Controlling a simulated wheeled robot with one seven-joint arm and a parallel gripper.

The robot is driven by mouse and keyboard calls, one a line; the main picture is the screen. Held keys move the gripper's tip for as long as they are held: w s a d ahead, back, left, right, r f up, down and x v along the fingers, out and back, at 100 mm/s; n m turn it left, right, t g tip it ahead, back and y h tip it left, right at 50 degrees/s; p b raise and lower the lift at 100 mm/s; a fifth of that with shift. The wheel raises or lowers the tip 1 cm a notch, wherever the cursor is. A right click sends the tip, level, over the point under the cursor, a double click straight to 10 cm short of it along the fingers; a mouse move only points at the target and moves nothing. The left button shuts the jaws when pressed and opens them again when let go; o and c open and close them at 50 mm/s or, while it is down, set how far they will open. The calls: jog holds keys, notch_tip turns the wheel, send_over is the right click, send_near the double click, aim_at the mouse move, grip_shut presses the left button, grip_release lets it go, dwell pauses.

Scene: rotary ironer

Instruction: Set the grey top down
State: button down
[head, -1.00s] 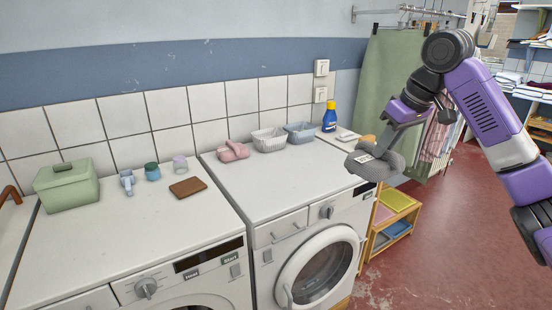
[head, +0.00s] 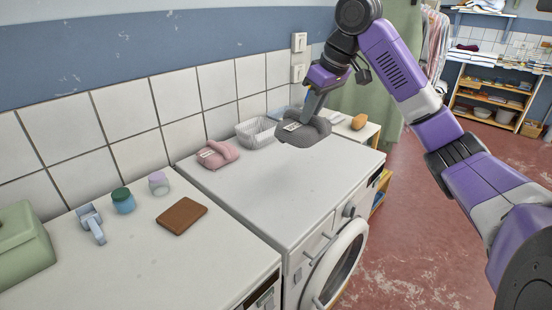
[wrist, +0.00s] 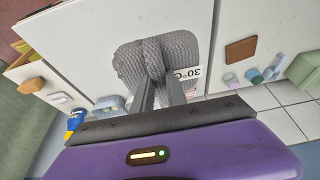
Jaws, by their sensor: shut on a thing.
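The grey top (head: 309,133) is a folded knit bundle with a white label. In the head view it hangs in the air over the back right part of the right machine's white top (head: 270,187). My gripper (head: 306,117) is shut on it from above. The wrist view shows both fingers pinching a fold of the grey top (wrist: 195,50), with the label reading 30°C beside them. I cannot tell the exact gap between it and the surface below.
A brown pad (head: 182,216), small cups and a green box (head: 22,240) are on the left machine. The right machine's front and middle are clear.

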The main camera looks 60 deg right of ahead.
notch_tip(320, 180, down, 20)
jog(key=shift+r+p, duration=0.1)
jog(key=shift+p, duration=0.25)
jog(key=c, duration=1.3)
grip_release()
jog(key=shift+c, duration=0.2)
jog(key=b+v, duration=0.1)
jog(key=v, duration=1.1)
jog(key=shift+w, duration=0.1)
